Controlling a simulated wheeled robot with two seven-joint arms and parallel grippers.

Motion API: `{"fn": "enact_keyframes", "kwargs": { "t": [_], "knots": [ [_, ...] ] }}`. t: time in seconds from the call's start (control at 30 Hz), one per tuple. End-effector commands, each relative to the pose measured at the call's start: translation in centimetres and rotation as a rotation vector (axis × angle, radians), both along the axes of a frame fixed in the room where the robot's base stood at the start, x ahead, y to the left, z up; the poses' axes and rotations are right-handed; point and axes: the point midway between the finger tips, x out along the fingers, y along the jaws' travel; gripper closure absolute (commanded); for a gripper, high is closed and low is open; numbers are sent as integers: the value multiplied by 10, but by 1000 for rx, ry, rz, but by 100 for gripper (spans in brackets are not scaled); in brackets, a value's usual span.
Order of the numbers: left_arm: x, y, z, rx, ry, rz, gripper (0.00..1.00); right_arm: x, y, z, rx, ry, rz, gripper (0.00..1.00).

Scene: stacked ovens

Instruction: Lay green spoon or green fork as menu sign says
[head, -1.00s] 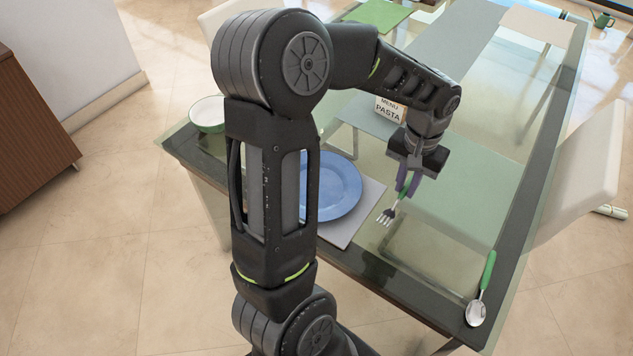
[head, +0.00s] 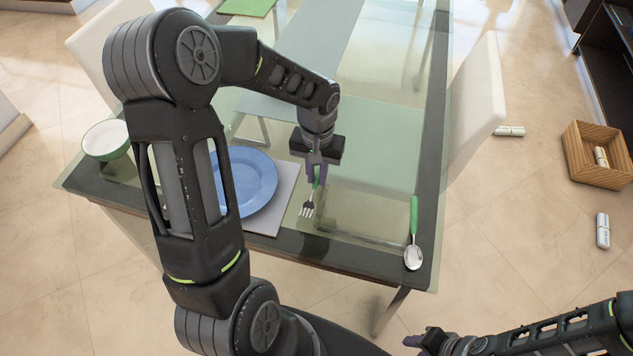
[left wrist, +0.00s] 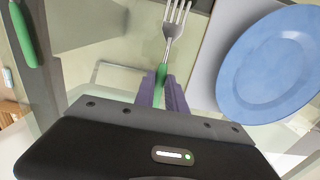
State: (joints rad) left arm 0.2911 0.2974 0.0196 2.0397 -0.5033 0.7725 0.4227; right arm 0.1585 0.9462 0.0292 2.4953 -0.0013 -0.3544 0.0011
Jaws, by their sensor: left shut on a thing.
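My left gripper (head: 317,178) is shut on the green handle of the fork (head: 308,208), its tines toward the table's near edge. In the left wrist view the fork (left wrist: 172,28) stands out between the purple fingers (left wrist: 161,92). It is beside the grey placemat (head: 270,222), on its right; whether it touches the glass is unclear. The blue plate (head: 255,180) is on the placemat, partly behind my arm. The green-handled spoon (head: 413,240) lies at the table's right near corner. The menu sign is hidden now; earlier it read "MENU PASTA". My right gripper (head: 425,338) is low at right, its opening unclear.
A green and white bowl (head: 106,140) stands at the table's left corner. White chairs (head: 478,105) flank the glass table (head: 375,228). A wooden crate (head: 590,165) and white cylinders (head: 602,231) are on the floor at right. The glass between fork and spoon is clear.

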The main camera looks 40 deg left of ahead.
Motion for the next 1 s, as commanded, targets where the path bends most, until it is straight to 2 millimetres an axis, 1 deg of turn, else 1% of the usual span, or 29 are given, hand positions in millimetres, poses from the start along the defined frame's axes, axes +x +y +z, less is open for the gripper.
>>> {"fn": "enact_keyframes", "kwargs": {
  "t": [0.17,0.33,0.43,0.7,0.83,0.87,1.0],
  "knots": [
    [0,0,-4,-1,2,-1,100,0,0,0,0,0,0,64],
    [-1,-1,-27,-1,4,-1,100,0,0,3,0,0,0,64],
    [0,-1,-36,-2,2,-1,100,0,0,3,0,0,0,64],
    [0,0,-38,-1,0,-1,100,0,0,2,0,0,0,64],
    [0,-1,-42,-1,0,-1,100,0,0,-3,0,0,0,64],
    [0,-1,-40,-1,0,-1,82,0,0,-1,0,0,0,64],
    [0,-1,-40,-1,0,-1,71,0,0,0,0,0,0,64]
  ]
}}
